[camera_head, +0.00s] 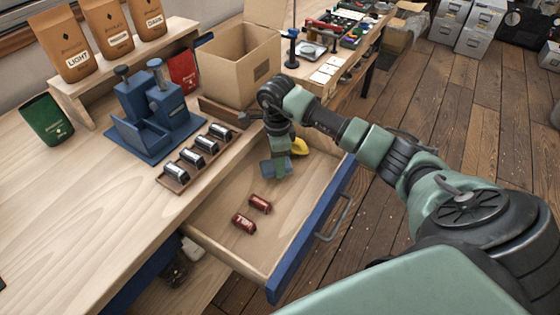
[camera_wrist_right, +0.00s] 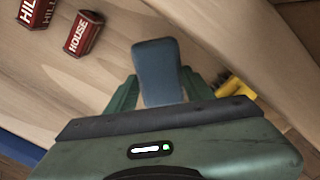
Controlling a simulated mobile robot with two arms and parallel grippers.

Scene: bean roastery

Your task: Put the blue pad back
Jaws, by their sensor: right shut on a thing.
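My right gripper (camera_head: 277,166) reaches down into the open drawer (camera_head: 309,237), near its back end. It is shut on the blue pad (camera_head: 266,170), a flat blue-grey piece. In the right wrist view the pad (camera_wrist_right: 157,68) stands out between the two green fingers of the gripper (camera_wrist_right: 158,95). The gripper hides part of the pad. I cannot tell whether the pad touches the drawer floor. My left gripper is not in view.
Two red labelled cans (camera_head: 244,222) lie in the drawer. A yellow object (camera_head: 300,146) lies behind the gripper. On the bench stand a blue press (camera_head: 155,115), a rack of several dark cans (camera_head: 172,181) and an open cardboard box (camera_head: 240,65).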

